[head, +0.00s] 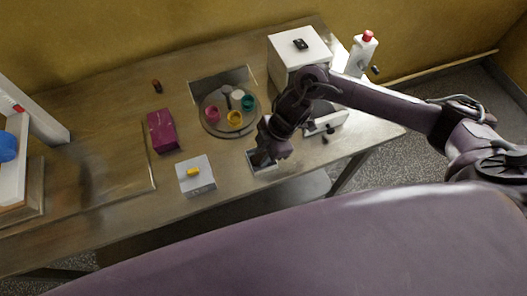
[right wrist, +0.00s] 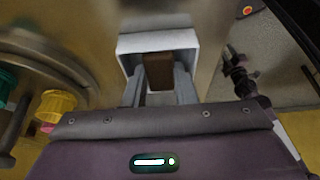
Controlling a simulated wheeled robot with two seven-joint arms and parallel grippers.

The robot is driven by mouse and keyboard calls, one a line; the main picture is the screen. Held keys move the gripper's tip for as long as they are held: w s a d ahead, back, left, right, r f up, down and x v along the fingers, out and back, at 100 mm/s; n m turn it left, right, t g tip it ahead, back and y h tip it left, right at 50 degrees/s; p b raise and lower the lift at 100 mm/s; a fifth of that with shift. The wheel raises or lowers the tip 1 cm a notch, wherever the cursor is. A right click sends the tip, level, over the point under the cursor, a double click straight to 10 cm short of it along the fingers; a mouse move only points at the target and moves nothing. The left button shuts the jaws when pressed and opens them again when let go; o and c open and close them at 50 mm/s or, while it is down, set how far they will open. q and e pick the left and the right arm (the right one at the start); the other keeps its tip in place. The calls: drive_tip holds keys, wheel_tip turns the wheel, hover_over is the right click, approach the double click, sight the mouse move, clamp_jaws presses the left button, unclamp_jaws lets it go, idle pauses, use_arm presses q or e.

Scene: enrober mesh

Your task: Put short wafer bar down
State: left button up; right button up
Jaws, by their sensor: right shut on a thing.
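My right gripper (head: 262,158) is at the front edge of the table, over a small pale square tray (head: 264,170). In the right wrist view the fingers (right wrist: 159,82) are shut on a brown wafer bar (right wrist: 158,70). The bar is inside the outline of the white-walled tray (right wrist: 157,41). I cannot tell whether it touches the tray floor. In the head view the gripper hides the bar. My left gripper is not in view.
A round turntable (head: 213,128) with several coloured cups stands behind the gripper. A white block with a yellow piece (head: 194,172), a magenta box (head: 162,131) and a small brown piece (head: 156,86) are to the left. A white box (head: 297,50) stands behind.

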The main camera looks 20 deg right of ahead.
drive_tip(key=shift+f, duration=0.15)
drive_tip(key=o, duration=0.5)
drive_tip(key=b+v, duration=0.2)
drive_tip(key=v, duration=1)
